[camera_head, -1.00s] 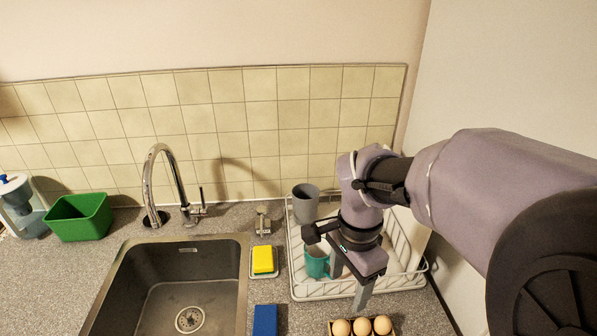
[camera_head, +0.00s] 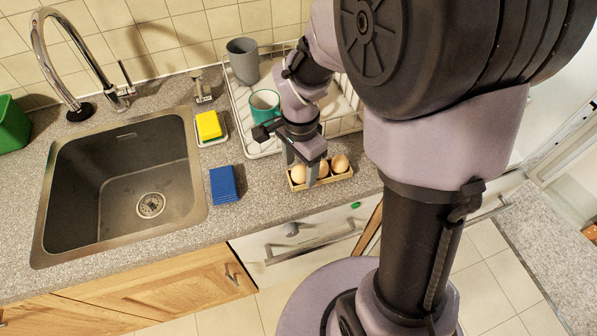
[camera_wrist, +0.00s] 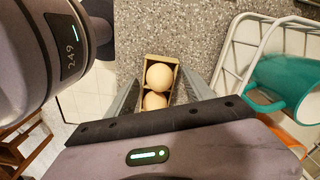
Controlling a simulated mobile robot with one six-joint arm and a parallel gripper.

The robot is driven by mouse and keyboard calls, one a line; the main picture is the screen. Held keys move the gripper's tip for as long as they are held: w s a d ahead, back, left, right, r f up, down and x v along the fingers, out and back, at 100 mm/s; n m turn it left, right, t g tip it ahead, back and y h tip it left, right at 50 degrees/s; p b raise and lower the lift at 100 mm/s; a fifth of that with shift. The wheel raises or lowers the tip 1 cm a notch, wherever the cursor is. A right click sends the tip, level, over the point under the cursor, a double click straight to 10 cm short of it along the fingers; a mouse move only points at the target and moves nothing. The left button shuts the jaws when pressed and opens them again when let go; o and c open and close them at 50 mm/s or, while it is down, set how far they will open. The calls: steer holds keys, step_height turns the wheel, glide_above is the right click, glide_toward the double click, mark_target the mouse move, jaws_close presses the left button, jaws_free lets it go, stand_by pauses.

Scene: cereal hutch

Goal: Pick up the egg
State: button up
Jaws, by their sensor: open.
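Three light brown eggs sit in a row in a small wooden tray (camera_head: 325,183) near the counter's front edge: a left egg (camera_head: 298,175), a middle egg (camera_head: 323,169) and a right egg (camera_head: 340,163). My gripper (camera_head: 300,163) is open and points down at the tray's left part; one finger covers part of the eggs. In the wrist view two eggs show, one (camera_wrist: 159,76) whole and one (camera_wrist: 154,101) partly cut off by my gripper body. My gripper's fingers (camera_wrist: 162,88) are spread to either side of the tray. I see no egg held.
A teal mug (camera_head: 265,104) and a grey cup (camera_head: 243,60) stand in the white dish rack (camera_head: 262,146) behind my gripper. A blue sponge (camera_head: 224,185), a yellow sponge (camera_head: 208,125) and the sink (camera_head: 150,170) are to the left.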

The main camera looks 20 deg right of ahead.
mark_target(300, 167)
steer(key=shift+c, duration=0.2)
steer(key=c, duration=0.9)
steer(key=shift+r, duration=0.1)
steer(key=shift+r+p, duration=0.25)
steer(key=shift+p, duration=0.05)
step_height(300, 167, up, 4)
steer(key=shift+f+p, duration=0.2)
steer(key=shift+p, duration=0.8)
steer(key=shift+s+r+b, duration=0.15)
steer(key=shift+s+b, duration=0.65)
steer(key=shift+s, duration=1.9)
steer(key=shift+s+r+b, duration=0.15)
steer(key=shift+s+b, duration=0.65)
steer(key=shift+s, duration=1.85)
steer(key=shift+s+r+b, duration=0.15)
steer(key=shift+s+b, duration=0.65)
steer(key=shift+s, duration=1.9)
